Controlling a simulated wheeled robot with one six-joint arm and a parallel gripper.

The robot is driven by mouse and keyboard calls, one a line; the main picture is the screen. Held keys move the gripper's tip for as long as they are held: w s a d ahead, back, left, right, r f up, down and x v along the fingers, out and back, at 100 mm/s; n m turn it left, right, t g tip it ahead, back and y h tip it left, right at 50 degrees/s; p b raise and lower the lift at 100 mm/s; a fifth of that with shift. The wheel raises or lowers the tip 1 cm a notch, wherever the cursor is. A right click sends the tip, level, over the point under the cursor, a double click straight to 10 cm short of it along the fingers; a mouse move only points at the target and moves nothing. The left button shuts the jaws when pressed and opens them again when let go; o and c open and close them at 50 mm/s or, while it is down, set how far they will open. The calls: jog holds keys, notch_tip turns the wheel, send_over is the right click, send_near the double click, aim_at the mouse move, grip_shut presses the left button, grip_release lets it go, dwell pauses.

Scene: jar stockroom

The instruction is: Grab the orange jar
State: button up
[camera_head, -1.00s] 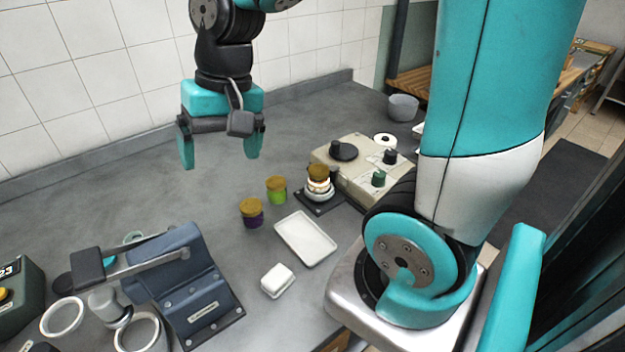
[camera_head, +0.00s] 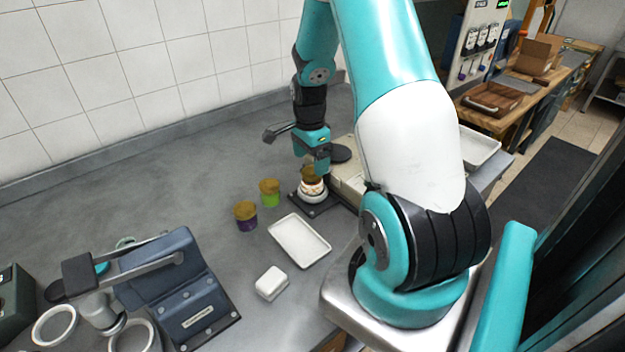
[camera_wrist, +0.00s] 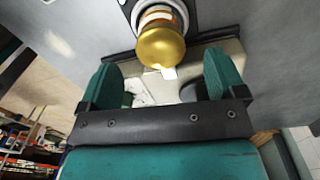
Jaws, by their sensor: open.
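A jar with a gold-brown lid (camera_head: 311,171) and some orange showing on its body stands in a white round holder on a dark base plate. In the wrist view its gold lid (camera_wrist: 161,46) is large at the top centre, just beyond the fingertips, roughly midway between them. My gripper (camera_head: 320,166) is over this jar in the head view and partly covers it. In the wrist view my gripper (camera_wrist: 164,75) has its two teal fingers apart with nothing between them. I cannot tell the exact gap from fingers to jar.
A green jar (camera_head: 270,193) and a purple jar (camera_head: 246,217) stand to the left. A white tray (camera_head: 299,241) and a small white block (camera_head: 271,283) lie in front. A beige device (camera_head: 348,178) is close on the right. A blue-grey lever press (camera_head: 190,290) is front left.

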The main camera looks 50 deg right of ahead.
aim_at(312, 170)
jog(key=shift+s+d+f+p, duration=0.1)
jog(key=shift+f+p, duration=0.5)
jog(key=shift+f, duration=1.15)
jog(key=shift+s+d+f+p, duration=0.1)
jog(key=shift+f+p, duration=0.45)
jog(key=shift+f, duration=1.15)
jog(key=shift+c, duration=0.4)
jog(key=c, duration=1.1)
jog(key=shift+r, duration=0.1)
